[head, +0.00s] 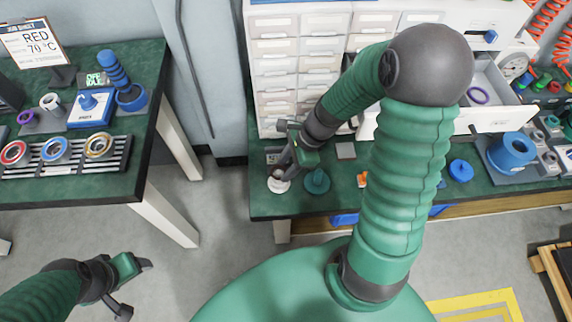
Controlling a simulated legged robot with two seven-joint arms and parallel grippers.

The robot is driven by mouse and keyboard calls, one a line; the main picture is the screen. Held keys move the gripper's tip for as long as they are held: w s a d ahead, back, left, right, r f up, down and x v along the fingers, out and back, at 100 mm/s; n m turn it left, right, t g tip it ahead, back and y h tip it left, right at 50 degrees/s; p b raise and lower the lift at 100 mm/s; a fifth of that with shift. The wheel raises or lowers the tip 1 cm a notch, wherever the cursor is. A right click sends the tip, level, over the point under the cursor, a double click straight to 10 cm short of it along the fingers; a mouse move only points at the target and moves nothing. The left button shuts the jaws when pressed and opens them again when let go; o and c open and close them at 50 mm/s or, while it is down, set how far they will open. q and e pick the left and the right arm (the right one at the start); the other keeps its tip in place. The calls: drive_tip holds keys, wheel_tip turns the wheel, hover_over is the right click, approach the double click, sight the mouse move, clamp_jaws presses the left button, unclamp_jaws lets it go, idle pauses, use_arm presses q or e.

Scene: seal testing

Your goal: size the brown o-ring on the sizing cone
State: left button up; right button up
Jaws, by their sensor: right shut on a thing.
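My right gripper (283,172) reaches down to the left end of the right-hand bench. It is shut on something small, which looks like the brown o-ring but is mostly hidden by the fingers. Just below the fingertips stands a small white round piece (279,186); I cannot tell whether they touch. A teal cone-shaped piece with a round base (317,182) stands just to its right. I cannot tell for certain which of the two is the sizing cone. My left gripper (136,289) is open and empty, over the floor at the lower left.
A white drawer cabinet (283,68) stands behind the bench, with an open drawer (488,117) at right. The left table (75,189) holds a rack of rings (97,147) and a sign (33,42).

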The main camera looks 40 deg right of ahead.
drive_tip(key=shift+f+b, duration=0.55)
drive_tip(key=shift+f, duration=0.4)
drive_tip(key=o, duration=1.4)
drive_tip(key=shift+c, duration=0.2)
wheel_tip(320, 180, up, 9)
drive_tip(key=p, duration=0.9)
drive_tip(key=shift+r+p, duration=0.15)
drive_tip(key=shift+p, duration=0.2)
